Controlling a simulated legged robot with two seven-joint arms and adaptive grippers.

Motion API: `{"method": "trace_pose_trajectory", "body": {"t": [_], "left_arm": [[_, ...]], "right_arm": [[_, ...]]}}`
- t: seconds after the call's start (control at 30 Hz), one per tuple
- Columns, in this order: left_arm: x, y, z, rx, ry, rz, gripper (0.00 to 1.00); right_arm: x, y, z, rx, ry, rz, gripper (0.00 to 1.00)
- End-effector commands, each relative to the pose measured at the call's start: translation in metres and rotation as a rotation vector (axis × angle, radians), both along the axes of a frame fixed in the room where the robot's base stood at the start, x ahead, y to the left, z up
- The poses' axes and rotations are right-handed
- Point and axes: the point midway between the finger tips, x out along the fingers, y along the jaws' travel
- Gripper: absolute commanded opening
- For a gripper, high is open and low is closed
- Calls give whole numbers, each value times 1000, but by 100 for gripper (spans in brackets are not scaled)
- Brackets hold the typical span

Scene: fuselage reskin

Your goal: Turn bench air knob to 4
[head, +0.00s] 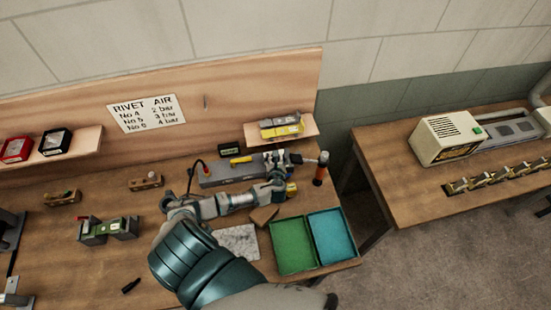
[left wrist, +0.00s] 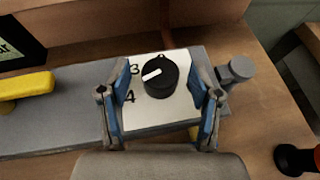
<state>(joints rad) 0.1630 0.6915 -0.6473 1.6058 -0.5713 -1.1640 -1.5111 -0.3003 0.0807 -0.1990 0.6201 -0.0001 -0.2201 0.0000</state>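The black air knob (left wrist: 160,76) sits on a white dial plate (left wrist: 180,115) at the end of a grey bench unit (left wrist: 60,118). Its white pointer aims left, between the printed 3 and 4 and nearer the 3. My left gripper (left wrist: 160,92) is open in the left wrist view, its blue-padded fingers on either side of the knob with gaps. In the head view my left gripper (head: 282,165) is at the right end of the grey unit (head: 222,175) and hides the knob. My right gripper is not in view.
A yellow object (left wrist: 28,86) lies on the unit. An orange-handled tool (head: 320,174) stands close right of the gripper. Green (head: 292,268) and blue (head: 332,236) trays lie in front. A sign (head: 147,113) lists rivet numbers and bar values. A shelf (head: 305,132) is behind.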

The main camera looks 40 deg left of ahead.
Motion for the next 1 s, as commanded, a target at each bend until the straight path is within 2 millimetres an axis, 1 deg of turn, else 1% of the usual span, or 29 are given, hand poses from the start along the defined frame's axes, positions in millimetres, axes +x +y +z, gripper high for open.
{"method": "trace_pose_trajectory", "body": {"t": [0.13, 0.23, 0.5, 0.6, 0.7, 0.83, 1.0], "left_arm": [[-3, -3, 1, -1, 0, -2, 64], [-12, -10, 6, -2, 0, -3, 64], [-54, -46, 28, -3, 1, -4, 64], [-67, -57, 35, -3, 0, -2, 64], [-77, -65, 40, -3, 0, -1, 64], [-83, -69, 44, -1, 2, 0, 64], [-84, -70, 44, -1, 2, 0, 64]], "right_arm": [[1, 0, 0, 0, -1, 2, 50], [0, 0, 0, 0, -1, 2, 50], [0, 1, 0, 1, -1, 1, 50], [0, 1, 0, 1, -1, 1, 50], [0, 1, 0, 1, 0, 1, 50], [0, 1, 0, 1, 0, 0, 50], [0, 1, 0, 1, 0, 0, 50]]}}
